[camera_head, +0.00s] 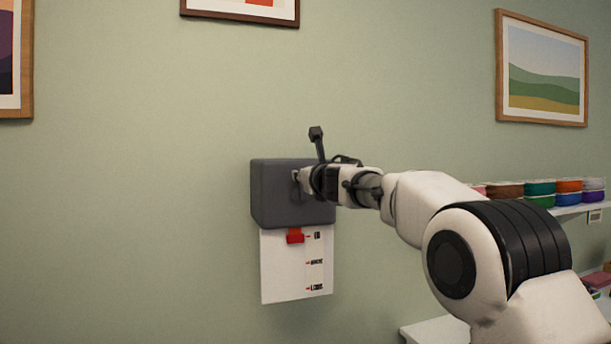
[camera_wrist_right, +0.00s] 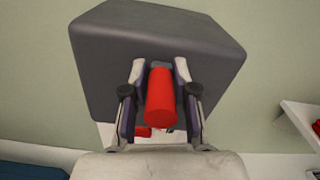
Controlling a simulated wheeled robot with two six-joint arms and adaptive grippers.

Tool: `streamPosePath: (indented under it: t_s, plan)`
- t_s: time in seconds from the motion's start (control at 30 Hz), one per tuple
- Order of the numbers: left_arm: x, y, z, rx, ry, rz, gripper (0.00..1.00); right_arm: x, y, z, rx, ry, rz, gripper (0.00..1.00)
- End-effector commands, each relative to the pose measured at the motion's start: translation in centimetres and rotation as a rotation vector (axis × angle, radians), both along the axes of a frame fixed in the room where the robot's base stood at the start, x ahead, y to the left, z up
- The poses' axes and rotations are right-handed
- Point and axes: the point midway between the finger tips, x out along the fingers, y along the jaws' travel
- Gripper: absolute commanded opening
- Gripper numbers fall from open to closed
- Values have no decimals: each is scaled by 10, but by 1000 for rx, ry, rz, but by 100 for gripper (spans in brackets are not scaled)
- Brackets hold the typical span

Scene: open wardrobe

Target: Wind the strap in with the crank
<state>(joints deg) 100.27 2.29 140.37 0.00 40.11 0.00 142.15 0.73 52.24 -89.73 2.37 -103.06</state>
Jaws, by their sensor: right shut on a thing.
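A dark grey box (camera_head: 275,205) is fixed to the green wall; it also shows in the right wrist view (camera_wrist_right: 110,60). A white card (camera_head: 280,275) with several printed marks hangs below it. A red tab (camera_head: 295,236) sits at the card's top, level with the upper mark, and shows in the right wrist view (camera_wrist_right: 143,132). My right gripper (camera_head: 302,180) is at the box's front. In the right wrist view its fingers are shut on the red crank handle (camera_wrist_right: 160,100), one on each side. My left gripper is out of view.
A shelf (camera_head: 580,209) with several coloured round containers (camera_head: 540,187) is on the right, behind my right arm. Framed pictures (camera_head: 545,68) hang above. The wall left of the box is clear.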

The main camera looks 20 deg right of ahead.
Motion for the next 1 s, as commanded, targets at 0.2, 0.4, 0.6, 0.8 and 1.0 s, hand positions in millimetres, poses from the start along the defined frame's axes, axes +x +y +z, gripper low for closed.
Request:
streamPosePath:
  t_s: [0.2, 0.4, 0.6, 0.8, 1.0]
  plan:
    - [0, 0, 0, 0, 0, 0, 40, 0, 0, -2, 0, 2, 1, 52]
    - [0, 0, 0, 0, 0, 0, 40, 0, 0, 0, 1, 0, 1, 52]
    - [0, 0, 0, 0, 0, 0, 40, 0, -1, 0, 13, -1, 0, 52]
    - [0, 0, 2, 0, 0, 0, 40, 0, -17, -2, 291, 9, -2, 52]
    - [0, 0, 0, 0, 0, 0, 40, 1, -40, -17, 807, 28, -2, 52]
